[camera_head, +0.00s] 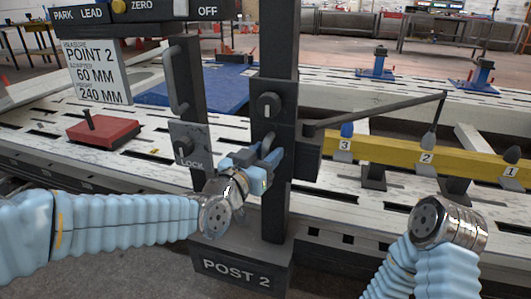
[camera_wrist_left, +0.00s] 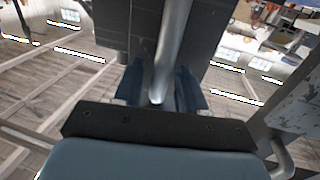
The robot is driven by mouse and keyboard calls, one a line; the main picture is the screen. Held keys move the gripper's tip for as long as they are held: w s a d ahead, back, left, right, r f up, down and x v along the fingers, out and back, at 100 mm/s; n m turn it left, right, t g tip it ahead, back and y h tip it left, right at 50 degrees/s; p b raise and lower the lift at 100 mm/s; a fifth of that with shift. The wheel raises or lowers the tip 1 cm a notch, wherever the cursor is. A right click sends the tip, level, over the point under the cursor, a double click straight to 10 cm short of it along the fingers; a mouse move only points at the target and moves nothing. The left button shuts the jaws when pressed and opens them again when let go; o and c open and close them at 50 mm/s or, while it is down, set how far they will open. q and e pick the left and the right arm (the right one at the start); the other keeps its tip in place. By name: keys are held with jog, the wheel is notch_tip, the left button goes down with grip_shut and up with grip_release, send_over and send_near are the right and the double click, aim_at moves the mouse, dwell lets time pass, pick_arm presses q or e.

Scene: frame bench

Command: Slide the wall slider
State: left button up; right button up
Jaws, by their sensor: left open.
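The slider is a dark block (camera_head: 285,112) with a round knob, on the upright post (camera_head: 274,210) marked POST 2. A grey bar handle (camera_wrist_left: 172,45) on it runs between the fingers of my left gripper (camera_wrist_left: 158,92) in the left wrist view. In the head view my left gripper (camera_head: 268,163) is at the handle just below the knob. Its jaws are open around the bar; I cannot tell whether either finger touches it. My right arm comes in at the lower right; its gripper is not in view.
An arm (camera_head: 385,108) reaches right above a yellow numbered rail (camera_head: 385,153). A red block (camera_head: 103,131) sits on the slotted bench at left.

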aim_at(268, 107)
pick_arm(q)
jog(key=shift+w, duration=0.1)
grip_shut()
jog(key=shift+r, duration=0.15)
notch_tip(268, 107, up, 11)
jog(key=p, duration=0.5)
jog(key=shift+f, duration=0.3)
grip_release()
jog(key=shift+f, duration=0.1)
